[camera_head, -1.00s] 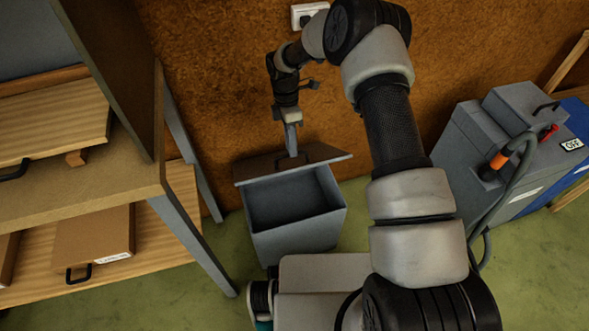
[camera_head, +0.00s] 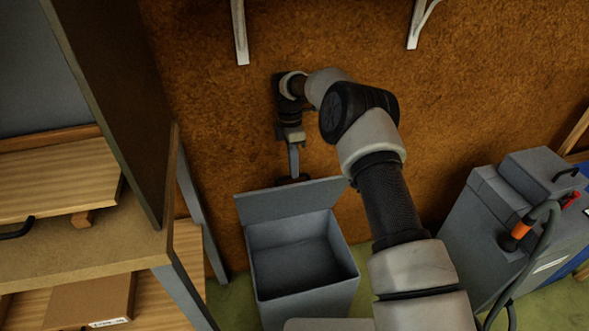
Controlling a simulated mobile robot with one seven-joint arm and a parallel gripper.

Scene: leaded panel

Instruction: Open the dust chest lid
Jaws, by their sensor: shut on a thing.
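The dust chest (camera_head: 312,302) is a grey open-topped box on the green floor by the brown wall, with an empty-looking inside. Its grey lid (camera_head: 290,200) stands raised steeply at the back edge, its inner face towards me. My gripper (camera_head: 293,172) is behind the lid's upper edge, pointing down, and is shut on the lid. The fingertips and the exact place of their hold are partly hidden behind the lid.
A wooden workbench (camera_head: 95,250) with grey legs and shelves stands close on the left. A grey machine (camera_head: 500,225) with a hose is on the right. Wall brackets (camera_head: 240,32) are above. Some floor shows beside the chest.

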